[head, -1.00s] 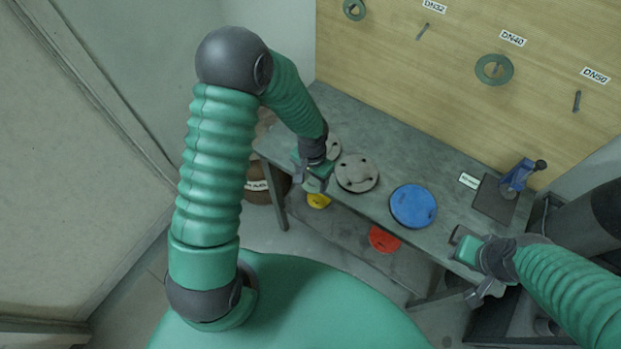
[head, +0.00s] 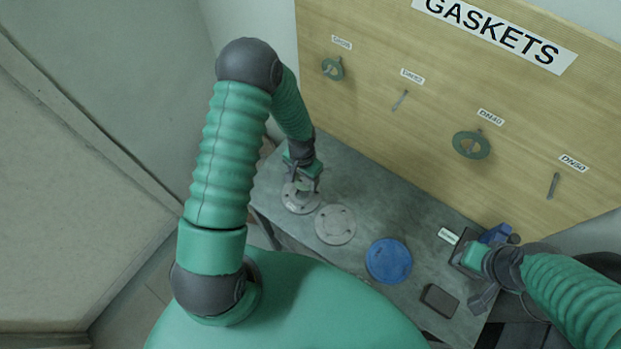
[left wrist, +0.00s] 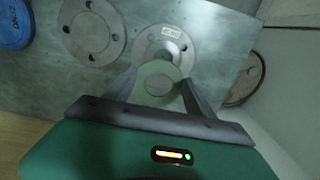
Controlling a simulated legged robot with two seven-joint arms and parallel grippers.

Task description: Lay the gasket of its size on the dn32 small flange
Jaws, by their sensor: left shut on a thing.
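My left gripper (head: 303,178) is shut on a green ring gasket (left wrist: 157,84), which shows between its fingers in the left wrist view. The gripper is over the leftmost, smallest grey flange (head: 299,202) on the bench. In the left wrist view this flange (left wrist: 166,46) has a small white tag, hard to read, and bolt holes. The gasket overlaps the flange's near part in that view; I cannot tell whether they touch. My right gripper (head: 478,284) is at the bench's right end; its jaw opening is unclear.
A larger grey flange (head: 336,225) and a blue disc (head: 388,261) lie to the right on the bench (head: 375,190). A dark block (head: 439,300) is near the front edge. Gaskets hang on the DN25 (head: 333,69) and DN40 (head: 471,145) pegs; the DN32 peg (head: 400,100) is bare.

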